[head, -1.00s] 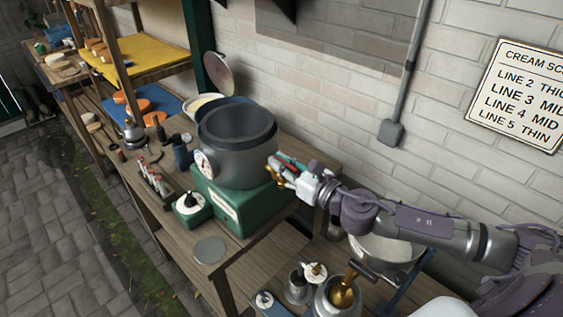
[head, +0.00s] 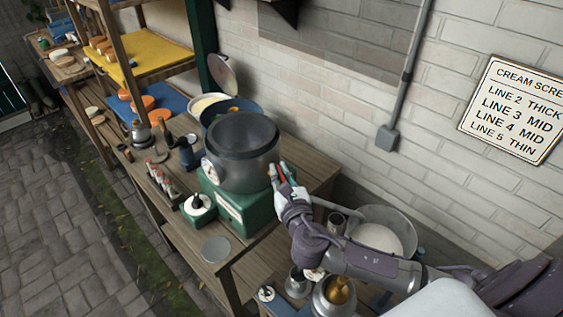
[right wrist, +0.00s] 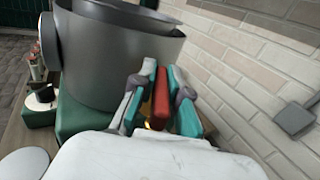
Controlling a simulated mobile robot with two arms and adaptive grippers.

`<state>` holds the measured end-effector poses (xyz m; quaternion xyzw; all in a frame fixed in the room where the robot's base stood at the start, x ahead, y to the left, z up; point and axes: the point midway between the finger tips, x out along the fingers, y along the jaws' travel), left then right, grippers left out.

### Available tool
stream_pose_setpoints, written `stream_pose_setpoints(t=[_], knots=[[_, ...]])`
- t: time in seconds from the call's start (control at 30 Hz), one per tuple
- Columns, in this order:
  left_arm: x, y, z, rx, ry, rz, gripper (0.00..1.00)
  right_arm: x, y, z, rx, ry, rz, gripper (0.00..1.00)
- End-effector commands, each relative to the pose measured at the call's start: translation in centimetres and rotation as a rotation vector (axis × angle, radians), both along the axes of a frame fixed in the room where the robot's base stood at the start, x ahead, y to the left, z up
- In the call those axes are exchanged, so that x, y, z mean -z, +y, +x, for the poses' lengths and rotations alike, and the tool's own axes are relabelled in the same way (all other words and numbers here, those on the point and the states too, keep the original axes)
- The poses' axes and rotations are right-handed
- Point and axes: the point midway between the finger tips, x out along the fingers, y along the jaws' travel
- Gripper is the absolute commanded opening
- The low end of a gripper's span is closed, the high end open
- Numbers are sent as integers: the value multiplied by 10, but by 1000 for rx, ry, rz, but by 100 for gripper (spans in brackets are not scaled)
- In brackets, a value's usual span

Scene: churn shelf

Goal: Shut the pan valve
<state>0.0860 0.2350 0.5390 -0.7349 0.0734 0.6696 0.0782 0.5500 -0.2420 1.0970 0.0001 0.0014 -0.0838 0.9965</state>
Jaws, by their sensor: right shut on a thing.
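The grey metal pan (head: 240,170) stands on a green base (head: 243,206) on the wooden bench; it also shows in the right wrist view (right wrist: 110,65). The red valve lever (right wrist: 161,98) stands at the right side of the pan, upright in the right wrist view. My right gripper (head: 282,174) is beside the pan's right wall, and its teal fingers are shut on the red lever (right wrist: 161,98). A small bit of brass shows low between the fingers; most of the valve body is hidden. I cannot tell whether the valve is open. My left gripper is not in view.
A brick wall (head: 320,115) runs behind the bench. A wide metal bowl of cream (head: 378,238) and a can with a brass part (head: 338,292) are near my right forearm. A round grey disc (head: 215,249) lies at the bench's front.

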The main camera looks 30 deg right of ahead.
Motion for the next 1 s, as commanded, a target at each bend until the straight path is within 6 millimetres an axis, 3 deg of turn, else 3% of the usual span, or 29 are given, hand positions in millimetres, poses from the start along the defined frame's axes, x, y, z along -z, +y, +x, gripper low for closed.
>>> stream_pose_setpoints(t=[0.1, 0.4, 1.0], knots=[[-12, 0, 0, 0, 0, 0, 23, -4, 5, 1, 112, 0, 8, 0], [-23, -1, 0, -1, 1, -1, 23, -2, 9, 4, 397, -1, 5, 0], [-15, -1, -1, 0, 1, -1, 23, 0, 15, 11, 912, -3, 0, 0]])
